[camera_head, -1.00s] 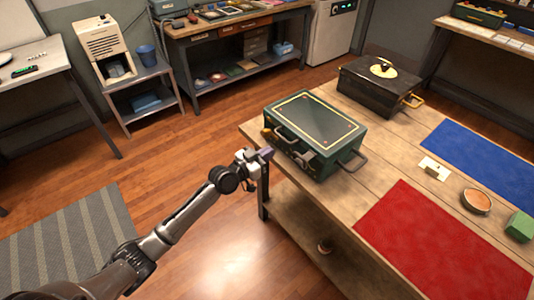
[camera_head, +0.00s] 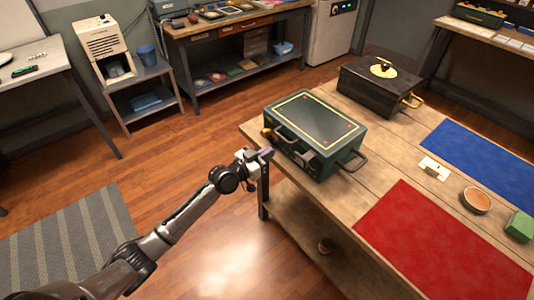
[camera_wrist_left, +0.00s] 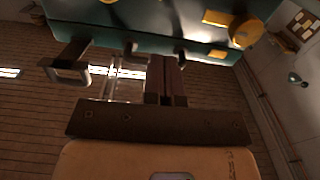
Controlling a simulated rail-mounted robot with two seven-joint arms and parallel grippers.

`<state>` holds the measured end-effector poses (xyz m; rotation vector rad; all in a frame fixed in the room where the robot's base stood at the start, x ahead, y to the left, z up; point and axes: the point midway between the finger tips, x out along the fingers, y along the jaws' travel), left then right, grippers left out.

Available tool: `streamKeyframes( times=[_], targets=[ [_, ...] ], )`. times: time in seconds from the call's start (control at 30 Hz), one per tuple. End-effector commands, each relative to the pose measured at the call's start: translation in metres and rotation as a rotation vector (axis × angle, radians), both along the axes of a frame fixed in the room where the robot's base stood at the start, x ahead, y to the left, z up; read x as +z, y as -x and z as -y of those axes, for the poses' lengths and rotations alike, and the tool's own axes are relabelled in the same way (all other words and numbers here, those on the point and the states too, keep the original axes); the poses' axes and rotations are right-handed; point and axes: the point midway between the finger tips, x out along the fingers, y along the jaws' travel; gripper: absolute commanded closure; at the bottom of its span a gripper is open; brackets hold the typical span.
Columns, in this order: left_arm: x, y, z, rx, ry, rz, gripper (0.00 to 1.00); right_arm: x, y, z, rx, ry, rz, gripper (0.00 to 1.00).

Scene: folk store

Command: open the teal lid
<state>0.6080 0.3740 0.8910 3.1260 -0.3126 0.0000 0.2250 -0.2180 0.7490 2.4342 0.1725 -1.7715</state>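The teal lid (camera_head: 315,120) is the top of a dark teal case near the left end of the wooden table. It lies flat and closed, with a yellow border line around its dark top panel. The case's front has a handle (camera_head: 286,132) and brass fittings. My left gripper (camera_head: 265,154) is just in front of the case's front left side, at the table's edge. In the left wrist view its fingers (camera_wrist_left: 166,70) are together, with nothing visible between them. The teal case (camera_wrist_left: 160,20) fills the top of that view. Whether the fingertips touch it is unclear. My right gripper is not in view.
A black box (camera_head: 378,85) with a brass handle stands behind the case. A red mat (camera_head: 435,240), a blue mat (camera_head: 485,160), a round dish (camera_head: 477,201) and a green block (camera_head: 519,226) lie to the right.

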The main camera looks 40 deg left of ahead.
Motion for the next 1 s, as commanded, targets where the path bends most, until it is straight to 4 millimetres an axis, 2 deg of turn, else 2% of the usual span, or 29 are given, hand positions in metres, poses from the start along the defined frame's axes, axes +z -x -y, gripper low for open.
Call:
streamKeyframes(
  times=[0.47, 1.0],
  targets=[
    [0.0, -0.001, 0.0, 0.0, 0.0, 0.0, 1.0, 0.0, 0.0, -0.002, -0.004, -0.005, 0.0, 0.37],
    [-0.001, -0.016, 0.003, 0.0, 0.0, 0.001, 1.0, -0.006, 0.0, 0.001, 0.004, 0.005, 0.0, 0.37]
  ],
)
